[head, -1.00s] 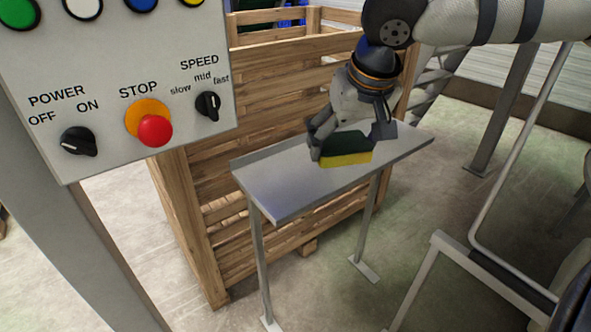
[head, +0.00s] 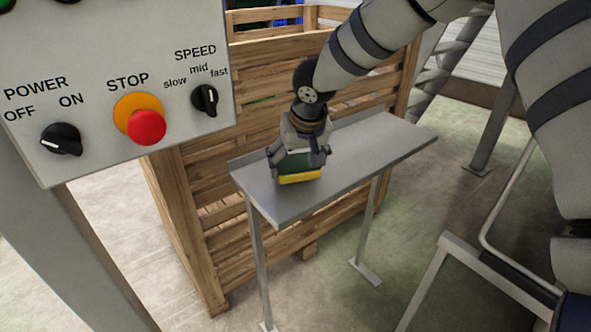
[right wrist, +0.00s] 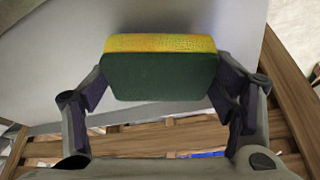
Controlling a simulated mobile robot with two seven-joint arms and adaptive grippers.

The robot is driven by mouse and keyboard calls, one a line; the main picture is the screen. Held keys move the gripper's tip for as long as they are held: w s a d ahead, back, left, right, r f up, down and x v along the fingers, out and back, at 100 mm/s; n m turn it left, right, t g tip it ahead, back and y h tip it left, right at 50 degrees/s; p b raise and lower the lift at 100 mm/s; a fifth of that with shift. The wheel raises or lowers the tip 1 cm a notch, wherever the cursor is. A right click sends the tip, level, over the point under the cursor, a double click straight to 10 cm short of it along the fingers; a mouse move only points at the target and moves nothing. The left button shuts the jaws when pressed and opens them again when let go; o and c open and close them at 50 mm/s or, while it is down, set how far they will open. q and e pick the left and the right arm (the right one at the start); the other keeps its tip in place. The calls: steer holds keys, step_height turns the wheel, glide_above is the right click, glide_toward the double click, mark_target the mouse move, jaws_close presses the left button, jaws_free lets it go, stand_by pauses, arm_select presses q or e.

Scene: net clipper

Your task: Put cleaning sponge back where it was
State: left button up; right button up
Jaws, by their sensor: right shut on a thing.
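The cleaning sponge (head: 299,177) is a block with a dark green side and a yellow side. In the head view it is at the left half of the grey metal shelf table (head: 370,150), just over or on its top; I cannot tell whether it touches. My right gripper (head: 299,160) points down and is shut on the sponge. The right wrist view shows the sponge (right wrist: 160,75) between the two fingers (right wrist: 160,95), green side toward the camera and yellow edge away. My left gripper is not in view.
A wooden crate (head: 200,230) stands behind and below the table. A control panel (head: 100,60) with knobs and a red stop button is at the left. The right part of the tabletop is bare. A metal frame (head: 480,265) is at the lower right.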

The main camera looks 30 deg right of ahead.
steer(key=shift+f, duration=0.95)
steer(key=shift+s+r, duration=0.1)
steer(key=o, duration=1.2)
steer(key=shift+f, duration=0.25)
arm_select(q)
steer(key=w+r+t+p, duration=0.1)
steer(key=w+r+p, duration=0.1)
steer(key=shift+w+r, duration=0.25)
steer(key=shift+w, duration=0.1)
arm_select(e)
steer(key=v, duration=1.2)
steer(key=shift+r, duration=0.2)
